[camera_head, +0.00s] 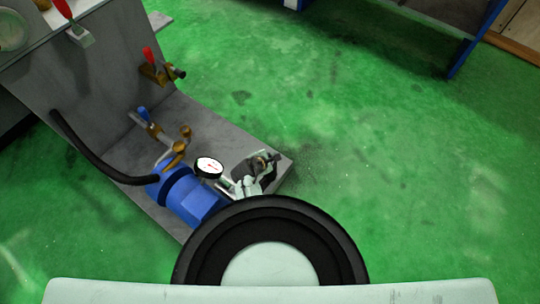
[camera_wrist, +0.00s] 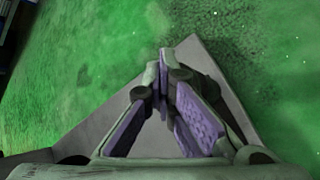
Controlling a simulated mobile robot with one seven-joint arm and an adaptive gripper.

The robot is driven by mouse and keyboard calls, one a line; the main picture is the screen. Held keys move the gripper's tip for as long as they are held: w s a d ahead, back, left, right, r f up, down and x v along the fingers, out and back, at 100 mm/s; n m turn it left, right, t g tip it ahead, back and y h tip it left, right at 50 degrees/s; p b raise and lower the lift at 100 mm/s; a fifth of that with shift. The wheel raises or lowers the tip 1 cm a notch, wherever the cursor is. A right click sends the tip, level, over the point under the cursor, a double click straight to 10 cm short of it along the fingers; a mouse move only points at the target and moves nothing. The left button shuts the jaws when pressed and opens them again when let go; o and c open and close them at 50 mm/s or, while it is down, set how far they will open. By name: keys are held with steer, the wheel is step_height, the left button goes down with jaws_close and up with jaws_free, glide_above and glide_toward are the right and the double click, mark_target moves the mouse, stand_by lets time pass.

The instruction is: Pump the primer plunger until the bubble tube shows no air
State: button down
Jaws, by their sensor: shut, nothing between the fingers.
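My gripper (camera_head: 262,163) is at the right corner of the grey base plate (camera_head: 284,172), partly hidden by my own arm. In the wrist view its fingertips (camera_wrist: 162,70) meet over the plate's corner (camera_wrist: 190,52), with nothing between them. The blue pump body (camera_head: 190,195) lies on the plate to the left of my gripper. A round white gauge (camera_head: 208,167) stands between the pump and my gripper. I cannot make out the primer plunger or the bubble tube; something may be hidden behind my gripper and arm.
A black hose (camera_head: 90,155) curves to the pump. A blue-handled valve (camera_head: 143,115) and brass fittings (camera_head: 174,155) rise behind it. A red-handled valve (camera_head: 149,58) is on the upright grey panel (camera_head: 95,60). The green floor (camera_head: 370,130) on the right is clear.

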steer(key=shift+r+p, duration=1.95)
steer(key=shift+p, duration=0.05)
step_height(320, 180, up, 5)
steer(key=p, duration=0.5)
